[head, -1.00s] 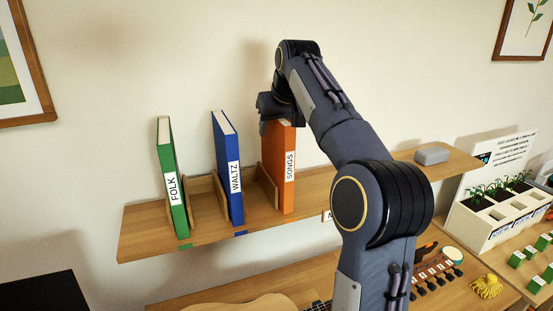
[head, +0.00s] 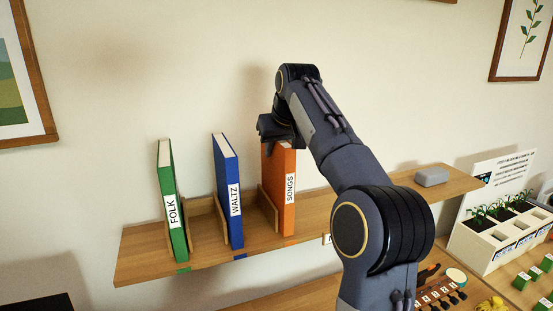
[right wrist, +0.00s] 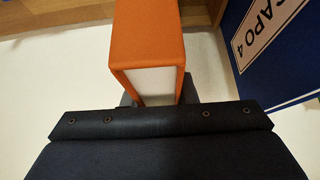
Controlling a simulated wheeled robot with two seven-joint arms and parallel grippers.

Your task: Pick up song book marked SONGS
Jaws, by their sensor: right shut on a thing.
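The orange song book marked SONGS (head: 289,192) stands upright on the wooden wall shelf (head: 330,205), beside a wooden divider (head: 268,207). My right gripper (head: 277,134) is over its top edge, shut on it; the fingers are largely hidden in the head view. In the right wrist view the orange book (right wrist: 148,40) extends from my gripper (right wrist: 150,103), with its pale page edge facing the camera. The book's base appears to be still on the shelf. My left gripper is not in view.
A blue book marked WALTZ (head: 230,195) and a green book marked FOLK (head: 172,205) stand to the left. In the right wrist view a blue surface (right wrist: 270,60) carries a CAPO 4 label. A grey box (head: 432,177) sits at the shelf's right end. A planter (head: 495,235) stands lower right.

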